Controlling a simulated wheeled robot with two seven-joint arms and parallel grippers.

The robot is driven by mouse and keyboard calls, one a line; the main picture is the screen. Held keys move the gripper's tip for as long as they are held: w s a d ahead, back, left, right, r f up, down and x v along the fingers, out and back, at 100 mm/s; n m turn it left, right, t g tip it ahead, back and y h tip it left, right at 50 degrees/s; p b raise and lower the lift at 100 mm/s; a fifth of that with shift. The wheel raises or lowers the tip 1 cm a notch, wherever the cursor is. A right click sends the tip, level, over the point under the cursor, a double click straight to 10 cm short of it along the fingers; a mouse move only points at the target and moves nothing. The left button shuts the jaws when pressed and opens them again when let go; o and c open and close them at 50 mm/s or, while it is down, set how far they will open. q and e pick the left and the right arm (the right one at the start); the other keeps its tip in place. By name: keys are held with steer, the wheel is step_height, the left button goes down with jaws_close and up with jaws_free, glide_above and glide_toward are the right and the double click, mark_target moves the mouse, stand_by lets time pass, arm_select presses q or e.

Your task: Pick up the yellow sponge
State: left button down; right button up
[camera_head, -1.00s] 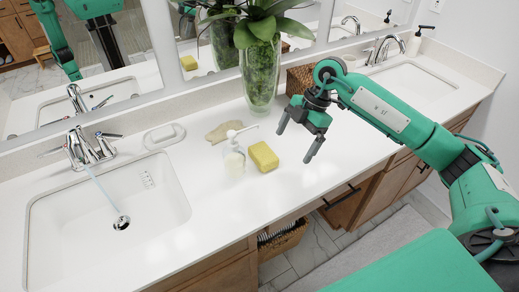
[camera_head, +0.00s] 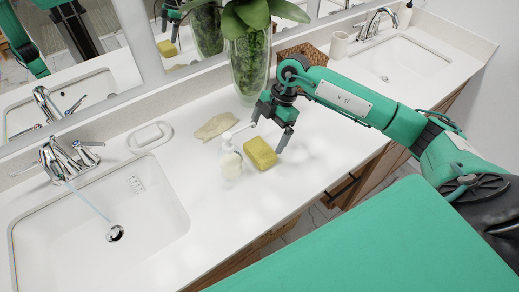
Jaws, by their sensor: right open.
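The yellow sponge (camera_head: 261,153) lies on the white countertop, right beside the soap pump bottle. My right gripper (camera_head: 268,138) is open, with its fingers pointing down over the far right side of the sponge. One finger overlaps the sponge's right edge in the picture, and the other is to the left near the bottle's pump. I cannot tell whether either finger touches the sponge. My left gripper is not in view.
A clear soap pump bottle (camera_head: 230,160) stands close left of the sponge. A beige cloth (camera_head: 215,126), a soap dish (camera_head: 150,137) and a plant vase (camera_head: 249,70) stand behind. A sink (camera_head: 95,225) with running water is at left. Counter in front is clear.

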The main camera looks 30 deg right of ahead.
mark_target(260, 149)
steer(key=shift+w+a+f, duration=0.1)
steer(key=shift+a+f, duration=0.1)
steer(key=shift+f, duration=0.3)
steer(key=shift+s+a+f+p, duration=0.2)
steer(key=shift+a+f+p, duration=0.1)
steer(key=shift+f+p, duration=0.05)
steer(key=p+x, duration=0.1)
steer(key=x, duration=0.2)
steer(key=shift+a+f, duration=0.35)
steer(key=shift+f, duration=0.35)
steer(key=c, duration=0.7)
